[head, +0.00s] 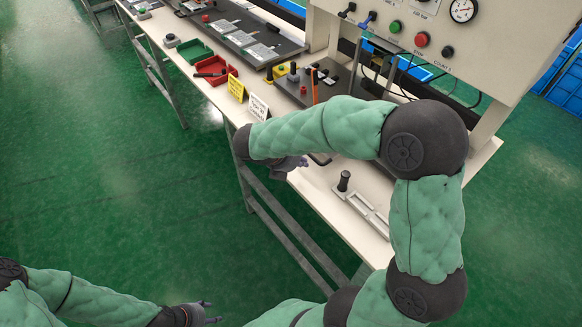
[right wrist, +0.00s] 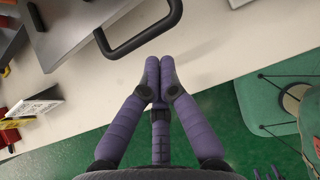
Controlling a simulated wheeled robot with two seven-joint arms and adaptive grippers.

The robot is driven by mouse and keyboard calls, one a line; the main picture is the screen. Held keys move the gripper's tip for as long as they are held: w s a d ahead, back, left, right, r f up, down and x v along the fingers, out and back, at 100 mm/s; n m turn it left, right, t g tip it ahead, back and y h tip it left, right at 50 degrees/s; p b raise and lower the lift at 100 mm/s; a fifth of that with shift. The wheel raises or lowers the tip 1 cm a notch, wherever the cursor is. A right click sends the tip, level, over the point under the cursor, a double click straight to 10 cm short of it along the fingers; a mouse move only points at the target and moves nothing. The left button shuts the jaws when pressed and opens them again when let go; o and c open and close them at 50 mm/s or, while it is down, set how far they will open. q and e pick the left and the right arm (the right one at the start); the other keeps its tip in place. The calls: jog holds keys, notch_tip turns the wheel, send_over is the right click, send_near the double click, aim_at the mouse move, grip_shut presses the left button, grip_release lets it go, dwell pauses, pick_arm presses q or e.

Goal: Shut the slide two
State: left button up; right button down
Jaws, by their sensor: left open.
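A grey plate with a black bent handle (right wrist: 146,36) shows at the top of the right wrist view. It may be the slide, but I cannot read a number on it. My right gripper (right wrist: 160,66) is shut with its fingertips together and nothing visible between them. It is just short of the handle, apart from it. In the head view my right gripper (head: 291,165) is at the bench's front edge, and my arm hides much of the plate behind it. My left gripper (head: 213,312) is open and empty, low over the green floor, far from the bench.
The white bench (head: 312,184) carries a red bin (head: 217,77), a green bin (head: 190,50), a yellow card (head: 236,91) and a white card (head: 259,107). A metal rail fixture (head: 366,212) with a black knob lies right of my right gripper. A control panel (head: 425,35) stands behind.

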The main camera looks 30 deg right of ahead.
jog(key=shift+w+d, duration=0.1)
jog(key=shift+d, duration=0.5)
jog(key=shift+d, duration=0.1)
